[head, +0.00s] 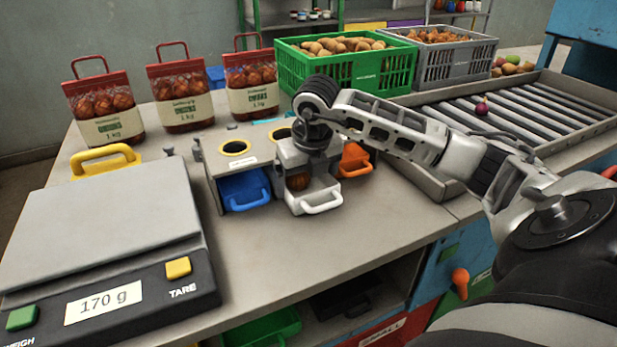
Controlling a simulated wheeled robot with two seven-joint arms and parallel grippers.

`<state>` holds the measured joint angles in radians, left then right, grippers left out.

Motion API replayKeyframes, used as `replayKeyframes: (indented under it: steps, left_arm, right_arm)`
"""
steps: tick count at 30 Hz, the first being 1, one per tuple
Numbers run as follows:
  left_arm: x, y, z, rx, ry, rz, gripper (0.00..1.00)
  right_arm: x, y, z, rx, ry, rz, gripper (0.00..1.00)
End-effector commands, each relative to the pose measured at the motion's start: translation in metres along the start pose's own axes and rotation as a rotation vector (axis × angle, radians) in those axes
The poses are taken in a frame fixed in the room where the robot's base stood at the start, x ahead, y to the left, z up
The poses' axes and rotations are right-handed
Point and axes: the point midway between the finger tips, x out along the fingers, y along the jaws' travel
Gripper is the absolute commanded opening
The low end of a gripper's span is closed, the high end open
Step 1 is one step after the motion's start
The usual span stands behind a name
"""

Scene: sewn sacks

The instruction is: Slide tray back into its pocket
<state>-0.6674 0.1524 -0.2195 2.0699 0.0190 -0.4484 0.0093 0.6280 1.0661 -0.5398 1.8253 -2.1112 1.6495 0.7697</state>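A grey sorting box (211,180) with yellow-ringed holes in its top stands on the table at centre. Three trays show at its front: a blue tray (245,186), a white tray (316,198) and an orange tray (355,160). The white tray sticks out at the front, its handle toward me, and a brown-orange onion (299,181) lies in it. My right gripper (303,160) points down over the box, just above and behind the white tray. Its fingers are not clear, and it hides part of the box top. My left gripper is out of view.
A scale (110,230) reading 170 g fills the left, with a yellow handle (104,158) behind it. Several filled sacks (183,95) stand behind. A green crate (345,70), a grey crate (440,60) and a roller conveyor (510,110) lie at right. The table front is clear.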

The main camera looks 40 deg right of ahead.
Motion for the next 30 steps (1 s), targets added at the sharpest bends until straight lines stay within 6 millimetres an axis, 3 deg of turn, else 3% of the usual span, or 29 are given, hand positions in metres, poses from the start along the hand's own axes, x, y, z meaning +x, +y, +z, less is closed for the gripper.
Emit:
replayKeyframes:
  steps: [1,5,11,21,27,30]
  left_arm:
    - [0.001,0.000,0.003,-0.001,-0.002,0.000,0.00]
    - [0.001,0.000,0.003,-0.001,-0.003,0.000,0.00]
    - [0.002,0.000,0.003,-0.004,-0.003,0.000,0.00]
    - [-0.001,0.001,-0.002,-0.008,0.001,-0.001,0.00]
    - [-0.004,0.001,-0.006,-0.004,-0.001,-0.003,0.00]
    - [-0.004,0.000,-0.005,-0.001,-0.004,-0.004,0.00]
  right_arm:
    - [0.000,0.000,0.035,0.007,-0.169,0.016,1.00]
    - [-0.006,0.000,0.035,0.007,-0.167,0.016,1.00]
    - [-0.042,-0.001,0.028,0.007,-0.149,0.014,1.00]
    - [-0.126,-0.002,0.005,0.006,-0.084,0.004,1.00]
    - [-0.161,-0.001,-0.006,0.004,-0.044,0.001,1.00]
    - [-0.169,-0.001,-0.009,0.004,-0.032,-0.001,1.00]
